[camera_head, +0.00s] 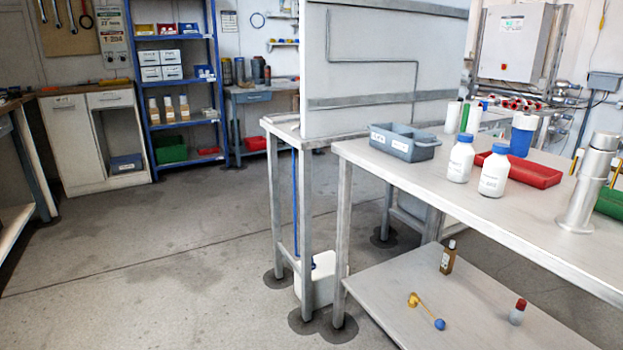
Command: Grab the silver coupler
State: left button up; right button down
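A tall silver metal cylinder (590,185) stands upright at the right of the metal table's top (540,215). It has a wider base and a thicker cap, and it is the only large loose silver piece in view. I cannot tell for sure that it is the silver coupler. Neither of my grippers is in view, and nothing is seen touching the cylinder.
White bottles (494,172), a red tray (525,170) and a grey divided bin (403,143) share the table top. A green bin (609,203) is close behind the cylinder. The lower shelf (415,290) holds small items. The floor (150,270) at left is clear.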

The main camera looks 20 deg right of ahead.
aim_at(593, 173)
jog(key=i+j+z, duration=0.1)
jog(key=i+z, duration=0.2)
jog(key=z, duration=0.15)
jog(key=i+j+z, duration=0.15)
jog(key=z, duration=0.3)
jog(key=i+j+z, duration=0.5)
jog(key=z, duration=0.3)
jog(key=j+z, duration=0.1)
jog(key=z, duration=0.25)
jog(key=i+j+z, duration=0.1)
jog(key=z, duration=0.3)
jog(key=j+z, duration=0.15)
jog(key=z, duration=0.2)
jog(key=i+j, duration=0.05)
